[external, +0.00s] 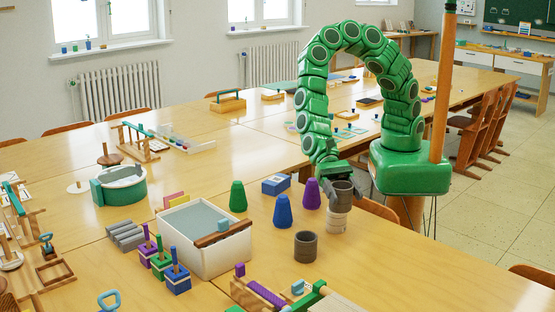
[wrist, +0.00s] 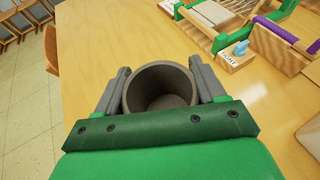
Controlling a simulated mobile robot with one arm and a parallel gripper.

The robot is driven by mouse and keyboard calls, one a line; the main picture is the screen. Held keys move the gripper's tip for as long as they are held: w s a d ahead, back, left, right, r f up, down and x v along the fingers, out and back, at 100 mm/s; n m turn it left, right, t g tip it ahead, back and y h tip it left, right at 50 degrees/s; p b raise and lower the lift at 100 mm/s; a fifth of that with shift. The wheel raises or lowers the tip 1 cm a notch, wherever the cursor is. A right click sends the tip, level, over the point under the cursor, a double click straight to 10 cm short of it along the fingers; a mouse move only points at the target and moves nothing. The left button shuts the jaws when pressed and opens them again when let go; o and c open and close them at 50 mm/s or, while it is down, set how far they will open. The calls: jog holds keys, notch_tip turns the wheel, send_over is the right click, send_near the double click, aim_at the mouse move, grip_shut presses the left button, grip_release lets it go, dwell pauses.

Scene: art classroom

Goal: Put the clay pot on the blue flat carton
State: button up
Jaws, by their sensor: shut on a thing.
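My gripper (external: 341,188) is shut on a dark grey-brown clay pot (external: 343,191). In the wrist view the pot (wrist: 160,88) sits upright and empty between the two grey fingers of my gripper (wrist: 160,90). In the external view it is directly above or on a pale stacked cylinder (external: 337,219); I cannot tell if they touch. The blue flat carton (external: 276,184) lies on the table to the left of and behind the gripper. Its top looks bare.
A purple cone (external: 311,194), a blue cone (external: 283,212) and a green cone (external: 238,196) stand around the carton. Another dark pot (external: 305,246) stands in front. A white tub (external: 204,250) is at left. The table's right edge is close to my gripper.

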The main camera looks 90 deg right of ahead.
jog(key=w+d+r+m+t, duration=0.1)
jog(key=w+d, duration=0.2)
jog(key=d, duration=0.8)
jog(key=w+d+r+m+t, duration=0.1)
jog(key=w+d, duration=0.3)
jog(key=d, duration=0.7)
jog(key=w+d+r+m+t, duration=0.1)
jog(key=w+d, duration=0.2)
jog(key=d, duration=0.7)
jog(key=s+d+m+t, duration=0.1)
jog(key=s+d+t, duration=0.15)
jog(key=d, duration=0.95)
send_over(276, 181)
jog(key=shift+g+y, duration=0.3)
jog(key=shift+g, duration=0.15)
jog(key=shift+f, duration=6.1)
jog(key=shift+f, duration=0.1)
jog(key=o, duration=1.1)
